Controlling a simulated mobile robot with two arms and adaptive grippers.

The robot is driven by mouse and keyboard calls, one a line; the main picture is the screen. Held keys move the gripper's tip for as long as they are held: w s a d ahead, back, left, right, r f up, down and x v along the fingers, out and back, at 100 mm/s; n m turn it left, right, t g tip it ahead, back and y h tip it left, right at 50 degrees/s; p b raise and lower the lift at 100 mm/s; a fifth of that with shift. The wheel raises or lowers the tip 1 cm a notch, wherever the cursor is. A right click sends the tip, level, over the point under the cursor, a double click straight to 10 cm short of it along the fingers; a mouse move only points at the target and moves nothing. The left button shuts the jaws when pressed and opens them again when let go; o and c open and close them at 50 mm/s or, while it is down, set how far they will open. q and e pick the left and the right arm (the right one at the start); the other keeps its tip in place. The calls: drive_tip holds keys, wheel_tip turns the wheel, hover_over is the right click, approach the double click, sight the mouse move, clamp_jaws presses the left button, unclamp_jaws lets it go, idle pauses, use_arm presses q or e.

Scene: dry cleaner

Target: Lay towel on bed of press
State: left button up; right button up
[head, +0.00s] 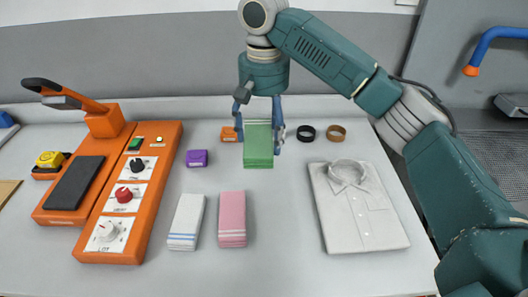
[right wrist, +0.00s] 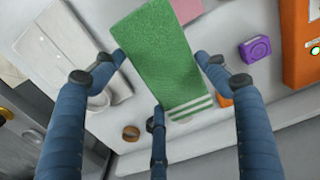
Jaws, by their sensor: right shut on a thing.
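My right gripper (head: 259,130) points down over the back middle of the table, its fingers shut on a folded green towel (head: 258,150). In the right wrist view the green towel (right wrist: 160,65), with pale stripes near one end, lies between the fingers. It seems to hang just above the tabletop; I cannot tell the exact gap. The orange press (head: 107,122) stands at the left, with a raised dark handle. Its flat black bed (head: 75,183) is bare. A white towel with blue stripes (head: 187,222) and a pink towel (head: 232,219) lie at the front. My left gripper is out of view.
A control panel (head: 124,198) with knobs is beside the bed. A yellow tape measure (head: 50,160) lies left of it. A purple box (head: 197,158), an orange box (head: 229,134), black (head: 306,133) and brown (head: 337,133) rings, and a folded shirt (head: 358,210) lie around the towel.

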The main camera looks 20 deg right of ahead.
wheel_tip(320, 180, up, 2)
drive_tip(key=s+d+f+n, duration=0.1)
drive_tip(key=s+f, duration=0.4)
drive_tip(key=s, duration=0.5)
drive_tip(key=s+d+f+n, duration=0.1)
drive_tip(key=s+f+n, duration=0.1)
drive_tip(key=s+f, duration=0.4)
drive_tip(key=s, duration=0.4)
drive_tip(key=shift+s, duration=0.25)
drive_tip(key=shift+d, duration=0.1)
